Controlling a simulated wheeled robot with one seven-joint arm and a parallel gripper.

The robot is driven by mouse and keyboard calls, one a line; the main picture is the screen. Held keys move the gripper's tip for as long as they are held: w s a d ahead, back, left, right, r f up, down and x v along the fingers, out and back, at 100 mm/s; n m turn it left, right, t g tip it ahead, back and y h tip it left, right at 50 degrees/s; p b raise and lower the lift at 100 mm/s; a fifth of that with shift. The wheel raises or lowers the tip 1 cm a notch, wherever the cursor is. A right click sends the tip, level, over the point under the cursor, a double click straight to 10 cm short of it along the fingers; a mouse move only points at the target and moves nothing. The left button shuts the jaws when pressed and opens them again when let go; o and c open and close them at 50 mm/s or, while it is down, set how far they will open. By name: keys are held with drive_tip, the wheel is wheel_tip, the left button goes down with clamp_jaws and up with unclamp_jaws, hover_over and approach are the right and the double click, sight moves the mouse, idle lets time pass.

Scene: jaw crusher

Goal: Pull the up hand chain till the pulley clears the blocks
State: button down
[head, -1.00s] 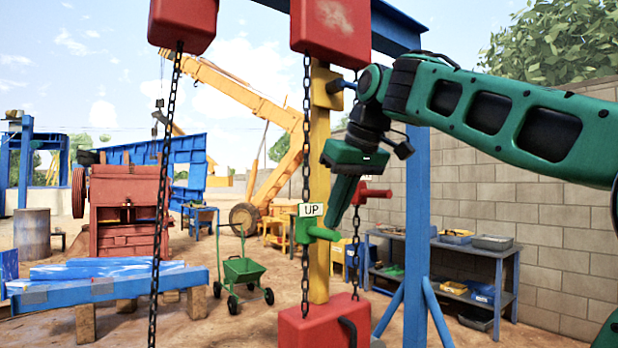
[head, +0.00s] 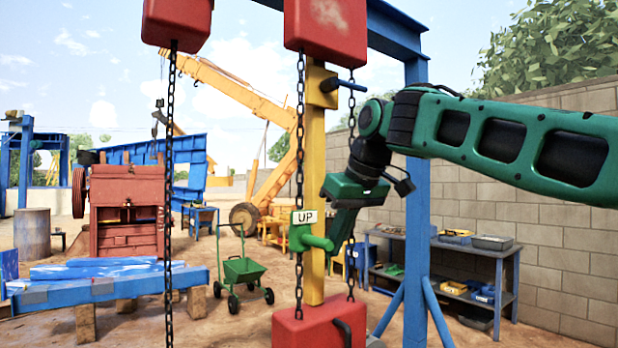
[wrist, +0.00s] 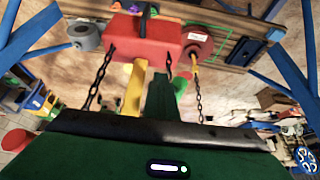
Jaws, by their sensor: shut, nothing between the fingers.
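The UP label (head: 304,217) sits at the green handle (head: 317,242) on the up hand chain (head: 299,150), in front of the yellow post (head: 315,170). My gripper (head: 335,248) is shut and empty, pointing down just right of the green handle's knob; I cannot tell whether they touch. In the wrist view my gripper (wrist: 162,80) points toward the lower red block (wrist: 145,40), with a bit of green (wrist: 180,88) beside it. The upper red block (head: 327,25) hangs above the lower red block (head: 318,326). A second chain (head: 351,265) runs behind my gripper.
Another red block (head: 176,22) and chain (head: 169,180) hang at left. A blue beam (head: 110,285) lies on wooden blocks (head: 86,322).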

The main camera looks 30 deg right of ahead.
wheel_tip(320, 180, down, 6)
drive_tip(key=shift+f, duration=0.2)
idle(0.8)
drive_tip(key=shift+a, duration=0.1)
drive_tip(key=s, duration=0.5)
drive_tip(key=shift+r, duration=0.3)
drive_tip(key=shift+s+r, duration=0.1)
drive_tip(key=s+v, duration=0.1)
drive_tip(key=v, duration=0.5)
drive_tip(key=shift+f, duration=0.2)
idle(2.2)
